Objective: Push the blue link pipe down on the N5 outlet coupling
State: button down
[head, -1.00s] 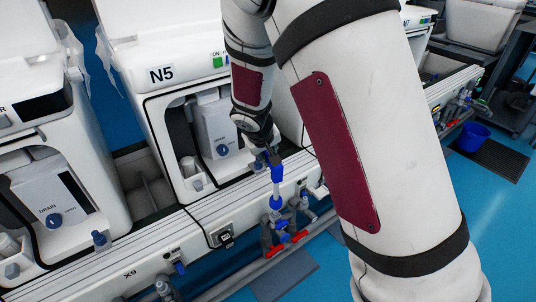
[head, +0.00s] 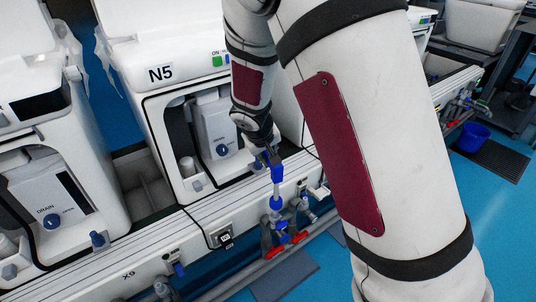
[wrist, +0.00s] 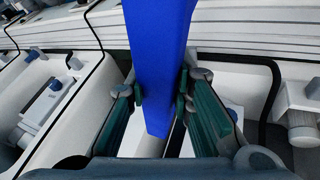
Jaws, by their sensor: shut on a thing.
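The blue link pipe (head: 278,173) has a blue upper end, a pale middle and a blue lower end. It stands roughly upright in front of the N5 machine (head: 160,73). My gripper (head: 269,156) is shut on its upper blue end. In the wrist view the blue end (wrist: 158,55) passes between the two green-padded fingers of my gripper (wrist: 160,86). Directly below the pipe is a grey and blue outlet coupling (head: 281,224) with red handles. I cannot tell whether the pipe's lower end is seated on it.
A white rail (head: 130,262) with fittings runs along the machines' front. Another machine with a DRAIN label (head: 52,208) stands left. More valves (head: 460,108) and a blue bucket (head: 474,135) are at the right. My own arm hides much of the middle right.

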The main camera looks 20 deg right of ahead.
jog(key=shift+f+b, duration=1.65)
jog(key=shift+b, duration=0.35)
dwell(0.5)
jog(key=c, duration=1.3)
grip_release()
jog(key=shift+c, duration=0.2)
jog(key=shift+r, duration=0.1)
jog(key=v, duration=1.2)
jog(key=shift+s+d, duration=0.1)
